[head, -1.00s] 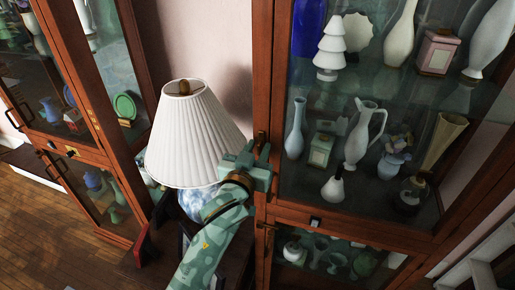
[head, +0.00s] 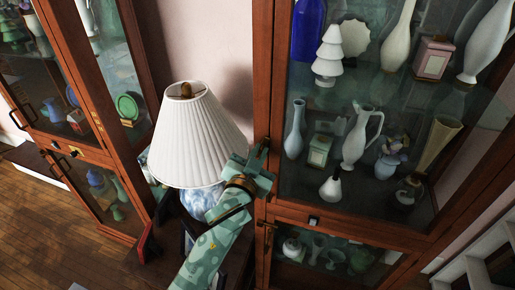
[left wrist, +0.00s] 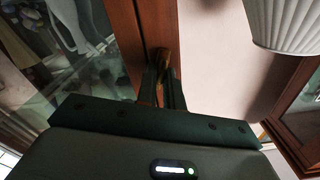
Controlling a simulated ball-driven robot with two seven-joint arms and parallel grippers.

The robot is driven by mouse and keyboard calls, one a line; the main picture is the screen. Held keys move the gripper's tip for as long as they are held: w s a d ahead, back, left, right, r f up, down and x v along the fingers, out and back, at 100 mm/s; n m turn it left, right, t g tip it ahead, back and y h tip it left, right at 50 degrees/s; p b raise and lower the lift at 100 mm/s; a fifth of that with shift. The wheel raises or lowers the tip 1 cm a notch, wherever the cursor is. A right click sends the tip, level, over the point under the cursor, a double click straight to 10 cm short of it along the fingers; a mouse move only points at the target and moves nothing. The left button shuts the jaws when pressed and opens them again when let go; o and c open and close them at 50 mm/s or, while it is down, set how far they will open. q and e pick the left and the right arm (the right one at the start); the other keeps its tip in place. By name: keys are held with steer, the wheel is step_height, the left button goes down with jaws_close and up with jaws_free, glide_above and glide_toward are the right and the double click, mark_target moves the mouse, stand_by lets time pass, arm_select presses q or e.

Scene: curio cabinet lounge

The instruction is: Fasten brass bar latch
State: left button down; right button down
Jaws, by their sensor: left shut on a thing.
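The brass bar latch (head: 265,142) is at the left edge of the right-hand wooden cabinet, beside its glass door. It is small and mostly hidden by the fingers in the head view. My green left gripper (head: 265,155) reaches up to it from below. In the left wrist view the gripper's fingers (left wrist: 166,84) are shut on a brass-coloured piece of the latch (left wrist: 161,58), against the wooden frame. I cannot tell the bar's exact angle or whether it sits in a catch. My right gripper is not in view.
A lamp with a pleated white shade (head: 198,135) stands just left of my left gripper, close to the forearm. The cabinet's glass door (head: 340,190) is in front of shelves of vases and figurines. Another cabinet (head: 125,85) stands at the left.

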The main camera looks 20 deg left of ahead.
arm_select(q)
steer(key=m+p, duration=0.1)
steer(key=m, duration=0.1)
steer(key=shift+d+r+m, duration=0.1)
steer(key=shift+m, duration=0.3)
steer(key=shift+d+f+m+p, duration=0.15)
steer(key=shift+m+p, duration=0.2)
steer(key=shift+m, duration=1.4)
steer(key=shift+f+m+p, duration=0.2)
steer(key=shift+m+p, duration=0.15)
steer(key=shift+m, duration=1.35)
steer(key=shift+d+f+m+p, duration=0.15)
steer(key=shift+m+p, duration=0.2)
steer(key=shift+m, duration=1.4)
steer(key=shift+a+m, duration=0.1)
steer(key=shift+m, duration=0.2)
steer(key=c, duration=1.5)
jaws_free()
steer(key=shift+w+f, duration=0.1)
